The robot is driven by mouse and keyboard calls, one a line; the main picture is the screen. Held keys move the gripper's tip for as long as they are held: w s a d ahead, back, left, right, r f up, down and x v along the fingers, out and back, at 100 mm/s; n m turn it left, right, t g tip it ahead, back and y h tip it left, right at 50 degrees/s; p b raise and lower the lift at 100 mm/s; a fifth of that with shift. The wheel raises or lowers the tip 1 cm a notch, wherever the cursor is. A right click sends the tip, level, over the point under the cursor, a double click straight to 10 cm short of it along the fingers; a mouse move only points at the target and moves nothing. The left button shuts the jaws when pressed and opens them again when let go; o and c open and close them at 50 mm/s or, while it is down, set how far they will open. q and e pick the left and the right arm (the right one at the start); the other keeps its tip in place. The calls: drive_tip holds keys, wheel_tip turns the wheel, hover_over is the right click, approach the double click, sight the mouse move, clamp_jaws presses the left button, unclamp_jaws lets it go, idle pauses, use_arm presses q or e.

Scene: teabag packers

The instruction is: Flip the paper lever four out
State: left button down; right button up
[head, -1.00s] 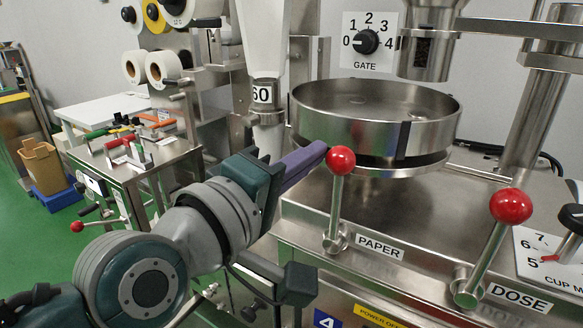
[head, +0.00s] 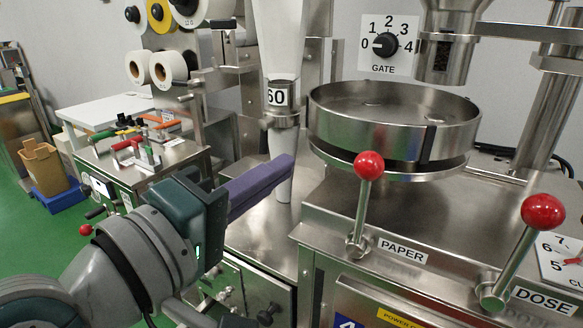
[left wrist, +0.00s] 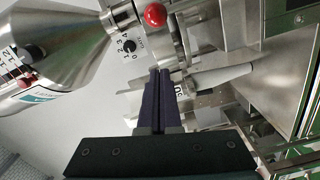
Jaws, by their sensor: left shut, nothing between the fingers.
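The paper lever (head: 362,212) has a red ball knob (head: 369,165) on a metal rod. It stands nearly upright, leaning slightly right, beside the PAPER label (head: 403,250). My left gripper (head: 291,160), with purple fingers, is shut and empty. It is left of the knob at about its height in the head view, with a clear gap between them. In the left wrist view, the shut fingers (left wrist: 160,74) point toward the machine. A red knob (left wrist: 155,15) shows beyond their tips there; I cannot tell for sure which lever it belongs to. My right gripper is not in view.
The dose lever (head: 517,248) stands to the right, tilted right. A round steel pan (head: 395,125) sits behind the paper lever. A white tube (head: 284,145) marked 60 is behind my fingertips. The gate dial (head: 384,44) is on the back panel.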

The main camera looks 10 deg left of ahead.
use_arm(q)
drive_tip(key=shift+v, duration=1.8)
